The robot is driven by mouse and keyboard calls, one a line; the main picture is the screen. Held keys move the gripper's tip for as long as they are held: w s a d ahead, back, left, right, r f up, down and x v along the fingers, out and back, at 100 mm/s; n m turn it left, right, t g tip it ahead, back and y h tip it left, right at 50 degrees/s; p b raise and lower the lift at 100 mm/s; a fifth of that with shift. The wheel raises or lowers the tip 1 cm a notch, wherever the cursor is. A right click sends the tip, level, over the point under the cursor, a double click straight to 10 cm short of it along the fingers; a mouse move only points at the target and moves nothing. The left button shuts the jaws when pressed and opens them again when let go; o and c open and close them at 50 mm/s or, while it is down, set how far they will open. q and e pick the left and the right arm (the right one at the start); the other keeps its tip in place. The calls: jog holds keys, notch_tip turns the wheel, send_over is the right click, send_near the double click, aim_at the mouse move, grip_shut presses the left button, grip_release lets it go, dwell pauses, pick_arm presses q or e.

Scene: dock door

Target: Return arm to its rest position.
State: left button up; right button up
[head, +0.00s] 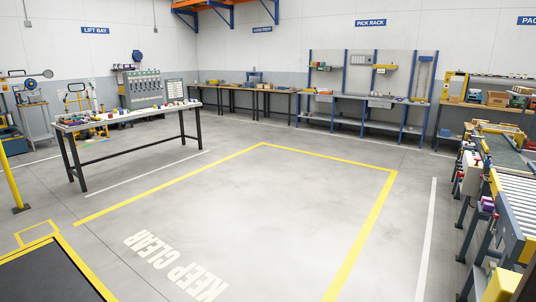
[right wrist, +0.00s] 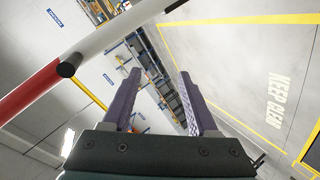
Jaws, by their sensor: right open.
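My right gripper (right wrist: 159,75) shows in the right wrist view with its two purple-grey fingers spread apart and nothing between them. A red and white striped bar (right wrist: 45,88) with a black cylindrical piece (right wrist: 68,69) runs diagonally across the upper left of that view, near the left finger. I cannot tell whether the bar touches anything of mine. The view is tilted, with the floor to the right and the wall to the left. Neither of my arms shows in the head view, and my left gripper is in no view.
In the head view, a yellow-lined floor area (head: 240,215) is clear. A workbench with small items (head: 130,113) stands at left, a roller conveyor (head: 515,200) at right. Benches (head: 365,98) line the back wall. A yellow post (head: 12,180) and dark mat (head: 50,278) are at lower left.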

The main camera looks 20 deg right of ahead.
jog(key=s+a+f+g+y, duration=0.25)
jog(key=a+f+y, duration=0.3)
jog(key=a, duration=0.35)
jog(key=s+a+f+g+y, duration=0.2)
jog(key=a+f+g+y, duration=0.15)
jog(key=a+f, duration=0.4)
notch_tip(320, 180, up, 27)
jog(key=s+a+p, duration=0.1)
jog(key=a+p, duration=0.1)
jog(key=p, duration=2.3)
jog(key=shift+s+a+p, duration=0.3)
jog(key=shift+a+p, duration=0.1)
